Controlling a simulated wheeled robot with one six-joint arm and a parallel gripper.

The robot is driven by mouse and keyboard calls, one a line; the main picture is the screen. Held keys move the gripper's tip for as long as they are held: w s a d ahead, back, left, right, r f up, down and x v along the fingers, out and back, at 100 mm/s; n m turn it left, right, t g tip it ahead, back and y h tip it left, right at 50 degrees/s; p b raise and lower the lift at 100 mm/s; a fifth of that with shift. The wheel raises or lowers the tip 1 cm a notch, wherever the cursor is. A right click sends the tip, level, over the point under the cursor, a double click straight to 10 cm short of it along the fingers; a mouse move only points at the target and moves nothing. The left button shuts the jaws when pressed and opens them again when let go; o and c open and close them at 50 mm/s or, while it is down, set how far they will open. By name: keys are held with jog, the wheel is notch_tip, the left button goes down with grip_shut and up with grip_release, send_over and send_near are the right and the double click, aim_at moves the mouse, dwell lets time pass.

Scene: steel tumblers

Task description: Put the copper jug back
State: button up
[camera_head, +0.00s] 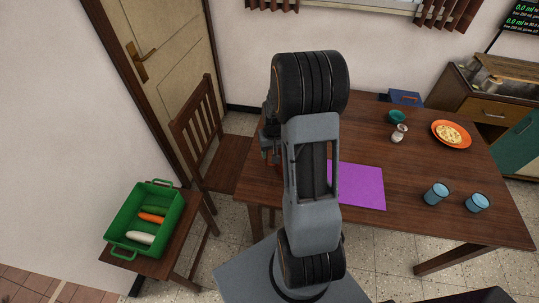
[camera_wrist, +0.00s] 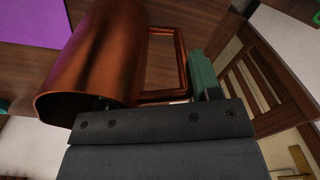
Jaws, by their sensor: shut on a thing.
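The copper jug (camera_wrist: 95,60) fills the left of the wrist view, with its open rim toward the lower left and its squared handle (camera_wrist: 181,50) on the right. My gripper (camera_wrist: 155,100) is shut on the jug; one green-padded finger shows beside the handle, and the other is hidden. In the head view my gripper (camera_head: 269,152) is over the table's left edge, by the chair. The jug is mostly hidden there behind my arm. I cannot tell whether it touches the table.
The wooden table (camera_head: 410,220) holds a purple mat (camera_head: 358,186), two blue cups (camera_head: 436,194), an orange plate of food (camera_head: 451,134), a teal bowl (camera_head: 397,117) and a small shaker (camera_head: 399,133). A chair (camera_head: 210,140) stands left, near a green vegetable crate (camera_head: 126,215).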

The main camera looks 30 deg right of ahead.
notch_tip(320, 180, down, 6)
jog(key=w, duration=0.2)
jog(key=shift+w+r+p, duration=0.15)
jog(key=shift+p, duration=0.25)
jog(key=shift+f+b, duration=0.25)
jog(key=shift+b, duration=0.05)
jog(key=o, duration=1.5)
jog(key=shift+o, duration=0.2)
jog(key=shift+r, duration=0.1)
